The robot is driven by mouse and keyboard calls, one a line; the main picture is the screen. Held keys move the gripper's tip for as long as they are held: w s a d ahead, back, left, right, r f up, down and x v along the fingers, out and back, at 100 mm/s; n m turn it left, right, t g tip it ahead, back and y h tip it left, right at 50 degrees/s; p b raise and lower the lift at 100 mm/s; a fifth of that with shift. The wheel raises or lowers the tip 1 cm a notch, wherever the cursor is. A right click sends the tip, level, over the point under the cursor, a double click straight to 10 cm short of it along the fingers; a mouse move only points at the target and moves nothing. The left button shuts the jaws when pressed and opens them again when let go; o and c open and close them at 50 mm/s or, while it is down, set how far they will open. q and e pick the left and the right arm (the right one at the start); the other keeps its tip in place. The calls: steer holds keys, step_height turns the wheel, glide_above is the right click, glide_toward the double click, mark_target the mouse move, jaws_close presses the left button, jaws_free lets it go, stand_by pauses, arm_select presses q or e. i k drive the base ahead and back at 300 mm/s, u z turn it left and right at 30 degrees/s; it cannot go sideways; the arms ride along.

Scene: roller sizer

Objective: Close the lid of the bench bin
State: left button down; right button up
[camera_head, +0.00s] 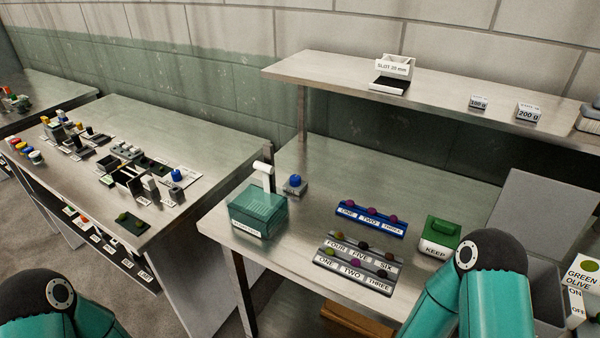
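A grey open-topped bin (545,283) stands at the right, partly hidden behind my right arm. A flat grey panel (540,215), which looks like its lid, stands raised and leaning back behind the opening. The bin's inside shows dark, and its bottom is hidden. My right arm rises from the lower edge in front of the bin, and its gripper is out of view.
A teal see-through box (258,213), a blue rack (371,220), grey racks (355,272) and a green-topped KEEP box (439,236) stand on the bench. A GREEN OLIVE switch box (580,285) stands right of the bin. A shelf (440,95) overhangs the back.

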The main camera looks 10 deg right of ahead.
mark_target(546, 215)
steer(key=u, duration=1.5)
steer(key=i, duration=0.1)
steer(key=z, duration=3.15)
steer(key=k, duration=0.75)
steer(key=z, duration=0.15)
steer(key=i, duration=0.75)
steer(key=u, duration=0.35)
